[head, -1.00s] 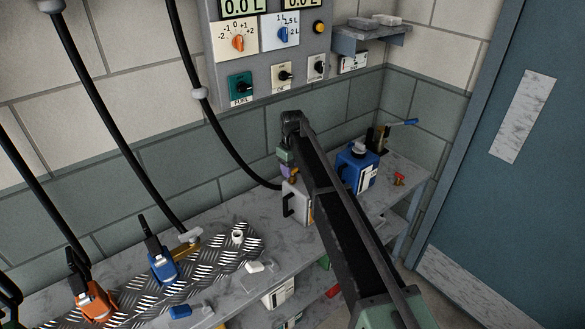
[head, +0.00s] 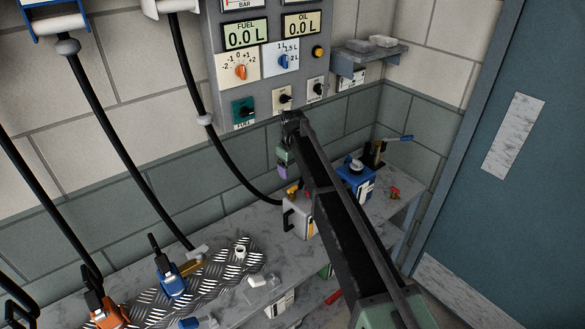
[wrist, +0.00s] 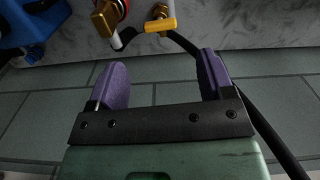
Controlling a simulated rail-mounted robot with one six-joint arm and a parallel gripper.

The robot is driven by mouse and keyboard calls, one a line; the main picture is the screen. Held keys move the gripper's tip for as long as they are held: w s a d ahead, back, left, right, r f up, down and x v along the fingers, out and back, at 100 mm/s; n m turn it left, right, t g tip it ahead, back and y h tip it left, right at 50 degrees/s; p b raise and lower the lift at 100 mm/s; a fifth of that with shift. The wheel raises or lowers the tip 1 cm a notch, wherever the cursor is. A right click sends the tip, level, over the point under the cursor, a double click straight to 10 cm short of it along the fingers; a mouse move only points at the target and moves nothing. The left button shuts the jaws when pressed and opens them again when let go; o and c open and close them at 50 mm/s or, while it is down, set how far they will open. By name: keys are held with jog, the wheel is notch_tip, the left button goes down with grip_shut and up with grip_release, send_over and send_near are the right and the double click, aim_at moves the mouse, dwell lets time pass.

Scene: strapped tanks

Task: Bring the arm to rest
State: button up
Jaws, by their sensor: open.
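My arm reaches out over the bench in the head view. My gripper (head: 283,174), with purple fingers, hangs above the white tank (head: 299,219) and in front of the wall. In the wrist view my gripper (wrist: 157,80) is open, with nothing between its two fingers. The white tank has a black handle and a yellow cap; my arm hides part of it. The fingers look apart from the tank.
A control panel (head: 270,98) is above. Black hoses hang at left over a diamond-plate mat (head: 220,268) with nozzles. A door (head: 500,200) is at right.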

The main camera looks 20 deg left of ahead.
notch_tip(320, 180, up, 3)
jog(key=shift+f+p, duration=0.15)
jog(key=shift+p, duration=0.3)
jog(key=shift+f, duration=0.1)
jog(key=s+d+f+m+b, duration=0.1)
jog(key=s+d+m, duration=0.3)
jog(key=s+d, duration=0.5)
jog(key=s+d+f+m+b, duration=0.2)
jog(key=s+d, duration=0.8)
jog(key=d, duration=1.1)
jog(key=s+d+f+m+b, duration=0.2)
jog(key=s+d+m, duration=0.4)
jog(key=s+d, duration=0.4)
jog(key=d, duration=0.5)
jog(key=shift+d+f+m, duration=0.2)
jog(key=shift+d+m, duration=0.1)
